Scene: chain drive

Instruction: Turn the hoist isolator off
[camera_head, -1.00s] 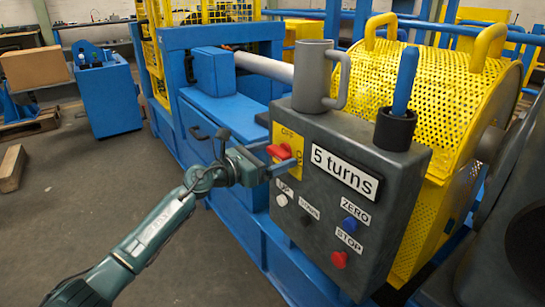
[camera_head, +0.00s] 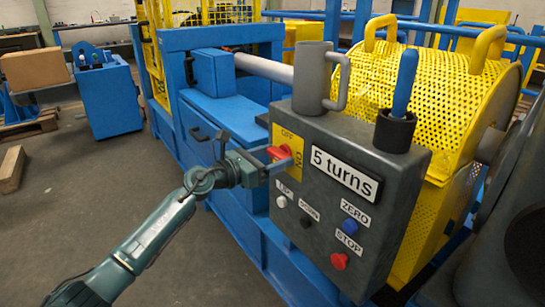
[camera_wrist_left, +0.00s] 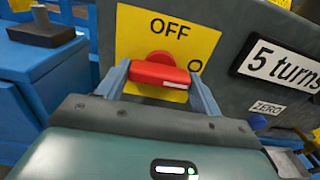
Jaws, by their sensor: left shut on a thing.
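The hoist isolator is a red rotary handle (camera_head: 279,152) on a yellow plate (camera_head: 291,137) at the upper left of the grey control box (camera_head: 320,210). The plate reads OFF at its top. My left gripper (camera_head: 275,162) is at the handle in the head view. In the left wrist view the red handle (camera_wrist_left: 158,75) lies crosswise between the two blue-grey fingers (camera_wrist_left: 160,88), which are shut on it. The word at the plate's right is partly hidden by the handle and a finger. My right gripper is not in view.
The box carries a white UP button (camera_head: 282,201), a black DOWN button (camera_head: 305,222), a blue ZERO button (camera_head: 349,227), a red STOP button (camera_head: 339,261) and a "5 turns" sign (camera_head: 346,174). A grey mug (camera_head: 312,78) and a cup with a blue handle (camera_head: 395,130) stand on top.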

